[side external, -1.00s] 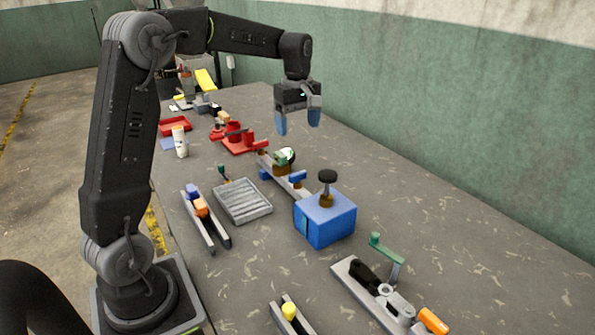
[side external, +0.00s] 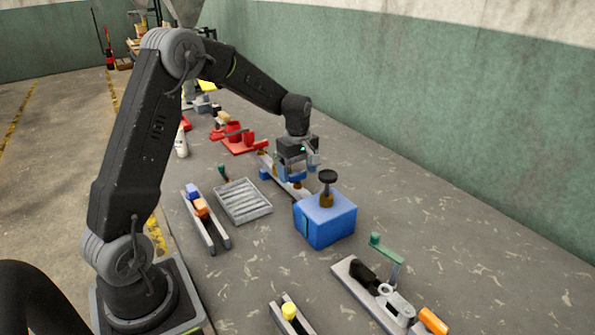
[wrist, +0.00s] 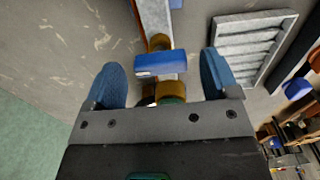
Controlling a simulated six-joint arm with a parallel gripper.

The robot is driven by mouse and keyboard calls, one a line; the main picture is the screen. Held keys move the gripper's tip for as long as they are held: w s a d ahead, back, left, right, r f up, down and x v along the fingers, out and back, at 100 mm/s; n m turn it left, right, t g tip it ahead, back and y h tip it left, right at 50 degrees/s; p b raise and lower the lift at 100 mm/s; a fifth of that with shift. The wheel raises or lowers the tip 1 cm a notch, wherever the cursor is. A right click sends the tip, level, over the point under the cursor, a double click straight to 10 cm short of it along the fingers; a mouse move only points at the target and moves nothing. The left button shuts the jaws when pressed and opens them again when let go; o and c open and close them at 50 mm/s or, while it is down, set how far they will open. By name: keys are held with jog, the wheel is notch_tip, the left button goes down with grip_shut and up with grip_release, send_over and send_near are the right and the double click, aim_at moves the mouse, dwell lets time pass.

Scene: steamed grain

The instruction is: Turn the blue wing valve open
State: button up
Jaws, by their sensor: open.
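The blue wing valve (wrist: 160,64) shows in the wrist view as a flat blue handle lying crosswise, with brass parts below it on a pale bar (wrist: 156,18). My gripper (wrist: 161,60) is open, its two blue fingers on either side of the handle with a visible gap at each side. In the side view my gripper (side external: 297,172) is low over the bar, behind the blue box (side external: 325,222). There it hides most of the valve, and I cannot tell the exact height between fingers and handle.
The blue box with a black knob (side external: 328,177) stands close in front of my gripper. A grey ribbed tray (side external: 243,202) lies to the left, with a narrow rail holding blue and orange pieces (side external: 201,207) beyond it. A red fixture (side external: 236,139) stands behind.

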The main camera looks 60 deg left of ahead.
jog(key=shift+f, duration=0.2)
jog(key=c, duration=0.9)
